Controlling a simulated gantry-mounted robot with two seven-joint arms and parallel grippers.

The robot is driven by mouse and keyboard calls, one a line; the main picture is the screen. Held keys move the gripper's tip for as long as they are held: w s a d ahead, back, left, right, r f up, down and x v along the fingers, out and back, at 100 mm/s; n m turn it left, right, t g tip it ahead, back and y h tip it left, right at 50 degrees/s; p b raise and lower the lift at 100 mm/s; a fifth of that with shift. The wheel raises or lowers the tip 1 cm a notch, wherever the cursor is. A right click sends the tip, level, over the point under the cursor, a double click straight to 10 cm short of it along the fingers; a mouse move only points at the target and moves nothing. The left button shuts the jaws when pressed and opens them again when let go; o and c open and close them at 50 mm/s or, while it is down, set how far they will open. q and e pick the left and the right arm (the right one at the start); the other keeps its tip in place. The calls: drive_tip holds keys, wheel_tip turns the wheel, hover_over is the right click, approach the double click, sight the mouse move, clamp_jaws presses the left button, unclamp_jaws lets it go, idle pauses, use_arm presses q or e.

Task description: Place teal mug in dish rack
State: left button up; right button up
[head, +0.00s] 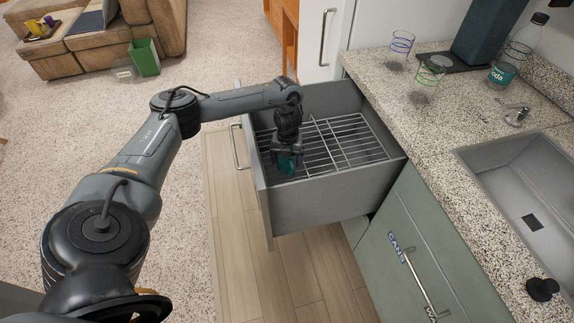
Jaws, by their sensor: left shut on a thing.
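The teal mug (287,163) is in the head view, inside the outline of the open grey drawer (317,206). My left gripper (288,152) points down and is shut on the mug. The wire dish rack (345,138) lies in the drawer, with its bars running across it. The mug is over the rack's left part; I cannot tell whether it touches the bars. The gripper hides the mug's upper part. My right gripper is not in view.
The speckled counter (433,137) stands right of the drawer, with a sink (525,185), glasses (430,72) and a soda bottle (508,66). A green bin (145,57) and a brown sofa (100,48) are at the back left. The floor left of the drawer is clear.

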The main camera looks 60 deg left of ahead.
use_arm(q)
wheel_tip(320, 180, down, 2)
drive_tip(key=shift+f, duration=0.25)
drive_tip(key=shift+f, duration=0.1)
drive_tip(key=shift+f, duration=0.1)
drive_tip(key=o, duration=1.2)
